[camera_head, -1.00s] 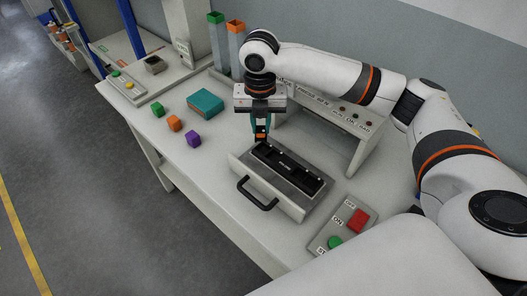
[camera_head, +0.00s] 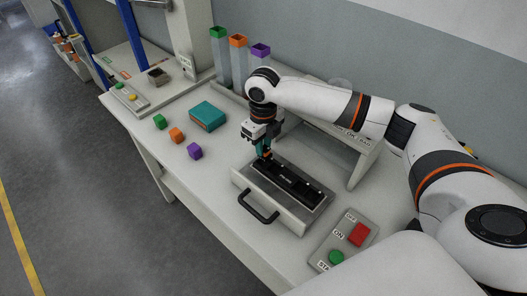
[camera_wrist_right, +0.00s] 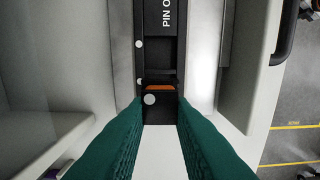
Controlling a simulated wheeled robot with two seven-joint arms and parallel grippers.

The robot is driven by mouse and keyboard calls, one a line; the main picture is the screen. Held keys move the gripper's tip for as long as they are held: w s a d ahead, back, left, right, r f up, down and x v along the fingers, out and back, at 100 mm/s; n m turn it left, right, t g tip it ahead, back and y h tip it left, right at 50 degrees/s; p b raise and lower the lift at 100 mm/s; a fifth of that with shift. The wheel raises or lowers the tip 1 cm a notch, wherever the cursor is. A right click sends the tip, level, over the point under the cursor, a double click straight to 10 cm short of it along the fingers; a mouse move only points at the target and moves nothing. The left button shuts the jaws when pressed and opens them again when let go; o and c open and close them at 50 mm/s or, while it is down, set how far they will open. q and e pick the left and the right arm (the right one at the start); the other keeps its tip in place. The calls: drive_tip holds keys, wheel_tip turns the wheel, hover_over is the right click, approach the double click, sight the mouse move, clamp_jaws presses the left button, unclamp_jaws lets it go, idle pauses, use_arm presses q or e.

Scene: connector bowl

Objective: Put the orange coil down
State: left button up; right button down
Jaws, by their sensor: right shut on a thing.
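My right gripper (camera_head: 264,154) has teal fingers and is at the far left end of the black fixture (camera_head: 299,192) in the open drawer. In the right wrist view, the fingertips (camera_wrist_right: 158,100) are closed on a small dark part with an orange strip, the orange coil (camera_wrist_right: 160,87). It sits at or just over the black fixture (camera_wrist_right: 160,50); whether it touches the fixture bed I cannot tell. In the head view the fingers mostly hide the coil. My left gripper is not in view.
The drawer has a black handle (camera_head: 258,209) at its front. A control panel (camera_head: 325,256) with red and green buttons lies to the right.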

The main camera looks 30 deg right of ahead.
drive_tip(key=shift+f, duration=1.75)
drive_tip(key=shift+f, duration=0.1)
drive_tip(key=c, duration=1.3)
unclamp_jaws()
drive_tip(key=shift+o, duration=0.2)
wheel_tip(320, 180, up, 12)
drive_tip(key=shift+r+b, duration=0.15)
drive_tip(key=shift+b, duration=0.65)
